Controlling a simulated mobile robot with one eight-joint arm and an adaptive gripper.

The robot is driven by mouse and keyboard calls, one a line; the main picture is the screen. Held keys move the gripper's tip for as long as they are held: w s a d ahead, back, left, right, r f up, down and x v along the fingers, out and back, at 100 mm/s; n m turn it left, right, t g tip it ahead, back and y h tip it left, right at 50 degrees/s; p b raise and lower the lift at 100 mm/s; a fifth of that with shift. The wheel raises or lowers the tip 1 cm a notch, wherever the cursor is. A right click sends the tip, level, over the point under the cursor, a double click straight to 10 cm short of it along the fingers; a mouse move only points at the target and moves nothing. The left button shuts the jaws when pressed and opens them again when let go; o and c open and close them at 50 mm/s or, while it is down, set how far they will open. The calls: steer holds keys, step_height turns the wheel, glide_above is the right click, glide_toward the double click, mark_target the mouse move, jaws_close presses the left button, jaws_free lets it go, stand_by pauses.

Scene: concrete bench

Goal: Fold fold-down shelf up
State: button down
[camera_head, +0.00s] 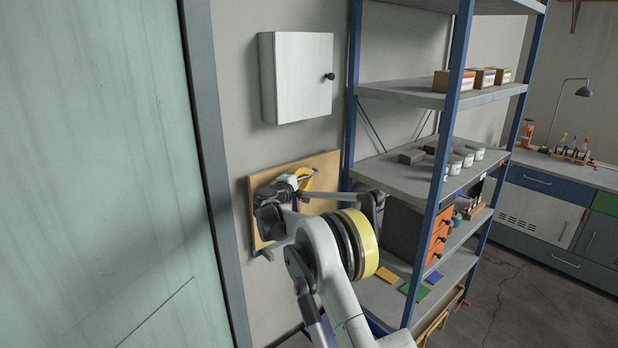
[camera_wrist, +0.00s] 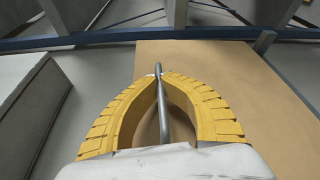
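The fold-down shelf is a tan board (camera_head: 327,166) at the wall below the white cabinet. It looks about upright and close to the wall; the arm hides much of its face, and I cannot tell its exact tilt. The board (camera_wrist: 235,75) fills the middle and right of the wrist view. A thin grey metal rod (camera_wrist: 174,105) runs in front of it. My gripper (camera_head: 311,174) is at the board's upper part. In the wrist view its yellow fingers (camera_wrist: 159,76) close together at the tips, with the rod between them.
The white wall cabinet (camera_head: 297,78) hangs just above the board. A blue-framed rack (camera_head: 452,110) with jars and boxes stands close on the right, beside my arm. A green door panel (camera_head: 95,170) is on the left. Open floor (camera_head: 530,310) lies at the lower right.

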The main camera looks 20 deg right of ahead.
steer(key=shift+w+a+r, duration=0.15)
steer(key=shift+a+r, duration=0.05)
steer(key=c, duration=1.6)
jaws_free()
steer(key=shift+o, duration=0.2)
steer(key=shift+w+a+f, duration=0.1)
steer(key=shift+w+f, duration=0.05)
steer(key=v, duration=1.2)
